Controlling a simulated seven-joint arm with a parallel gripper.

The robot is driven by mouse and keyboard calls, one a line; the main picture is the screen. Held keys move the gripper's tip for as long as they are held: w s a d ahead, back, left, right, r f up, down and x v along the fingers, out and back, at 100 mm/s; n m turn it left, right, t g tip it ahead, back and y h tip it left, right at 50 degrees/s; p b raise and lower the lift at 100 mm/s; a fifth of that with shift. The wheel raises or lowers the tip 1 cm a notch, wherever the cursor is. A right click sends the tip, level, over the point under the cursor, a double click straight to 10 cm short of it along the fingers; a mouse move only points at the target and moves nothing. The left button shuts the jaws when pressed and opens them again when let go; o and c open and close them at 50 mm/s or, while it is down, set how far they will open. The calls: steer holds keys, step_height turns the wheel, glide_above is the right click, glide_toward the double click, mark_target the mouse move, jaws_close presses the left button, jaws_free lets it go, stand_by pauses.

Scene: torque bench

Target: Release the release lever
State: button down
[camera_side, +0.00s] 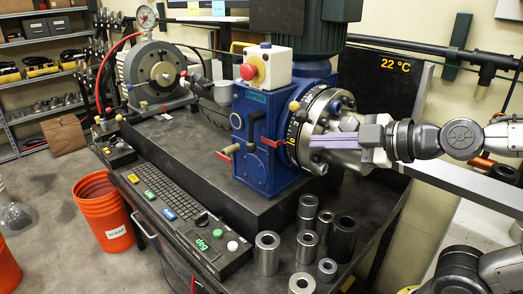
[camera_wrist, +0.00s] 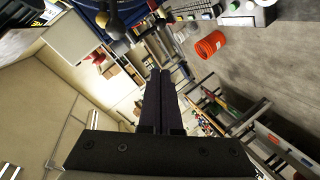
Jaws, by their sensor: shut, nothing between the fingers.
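The blue gearbox (camera_side: 262,130) stands on the bench in the side view. On its front are a lever with a brass-coloured end (camera_side: 229,150), a red tab (camera_side: 223,157) and a red piece (camera_side: 267,142). No readable label shows which is the release lever. My gripper (camera_side: 312,142) has long purple fingers, shut and empty, pointing left in front of the chuck (camera_side: 332,118) and dial ring at the gearbox's right side. I cannot tell whether they touch it. In the wrist view my fingers (camera_wrist: 160,73) lie together, with a brass-coloured knob (camera_wrist: 114,29) up and left of their tips.
A red stop button (camera_side: 249,71) sits on a cream box atop the gearbox. Several metal sockets (camera_side: 267,253) stand on the bench below my gripper. A keyboard (camera_side: 160,190) and button panel (camera_side: 218,243) lie along the front edge. An orange bucket (camera_side: 103,212) stands on the floor.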

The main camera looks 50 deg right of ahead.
mark_target(254, 149)
steer(key=w+a+f+n+h, duration=0.1)
steer(key=w+f+n+h, duration=0.2)
steer(key=f+n, duration=0.2)
steer(key=shift+w+a+t+h, duration=0.15)
steer(key=shift+a+t+h, duration=0.15)
steer(key=shift+h, duration=0.1)
steer(key=shift+w, duration=0.1)
stand_by(0.3)
steer(key=x, duration=1.3)
steer(key=shift+w+f, duration=0.1)
steer(key=shift+w, duration=0.3)
steer(key=shift+f, duration=0.1)
